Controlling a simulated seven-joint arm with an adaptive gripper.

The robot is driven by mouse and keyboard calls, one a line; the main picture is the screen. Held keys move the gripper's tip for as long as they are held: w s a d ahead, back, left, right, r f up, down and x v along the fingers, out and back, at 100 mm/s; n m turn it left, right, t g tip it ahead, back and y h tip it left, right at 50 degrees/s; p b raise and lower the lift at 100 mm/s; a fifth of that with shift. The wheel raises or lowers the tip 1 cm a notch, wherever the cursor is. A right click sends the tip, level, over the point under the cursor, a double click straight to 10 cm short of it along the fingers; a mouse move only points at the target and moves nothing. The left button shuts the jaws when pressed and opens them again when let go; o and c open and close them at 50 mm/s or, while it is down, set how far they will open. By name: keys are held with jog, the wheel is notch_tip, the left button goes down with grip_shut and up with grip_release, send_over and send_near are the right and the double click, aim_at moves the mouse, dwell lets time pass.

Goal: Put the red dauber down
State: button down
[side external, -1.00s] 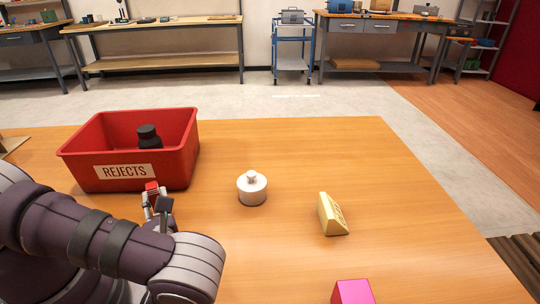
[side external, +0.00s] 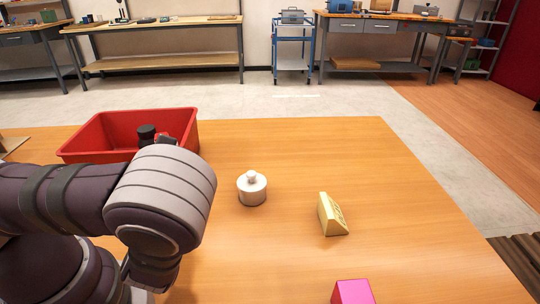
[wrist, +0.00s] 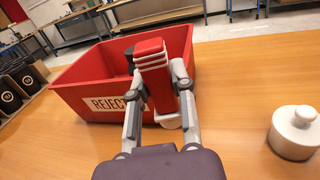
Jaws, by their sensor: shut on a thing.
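In the wrist view my gripper (wrist: 160,88) is shut on the red dauber (wrist: 156,72), with one finger on each side. The dauber has pale bands near its upper end, and a pale part shows below the fingers. Behind it stands the red bin (wrist: 82,75) marked REJECTS. In the side view my arm hides most of the gripper and the dauber; only a little shows at the bin's right end. I cannot tell whether the dauber is over the bin or in front of it.
A black-capped bottle (side external: 146,132) stands in the bin (side external: 85,147). A white round pot (side external: 251,188) stands right of the bin. A yellow wedge (side external: 331,215) and a pink block (side external: 352,292) lie farther right. The table (side external: 300,150) between them is clear.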

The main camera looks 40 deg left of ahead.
jog(key=w+d+r+m+t+h, duration=0.4)
jog(key=w+d+m+t+h, duration=0.2)
jog(key=w+d, duration=0.4)
jog(key=w+a+f+m+t+h, duration=0.1)
jog(key=w+a+f+h, duration=0.35)
jog(key=w+a, duration=0.8)
jog(key=shift+y, duration=0.95)
jog(key=f, duration=0.6)
jog(key=a+f, duration=0.1)
jog(key=f, duration=0.2)
jog(key=shift+s+a+f, duration=0.1)
jog(key=shift+s+f, duration=0.15)
jog(key=shift+s, duration=0.1)
jog(key=c, duration=1)
grip_release()
jog(key=shift+o, duration=0.2)
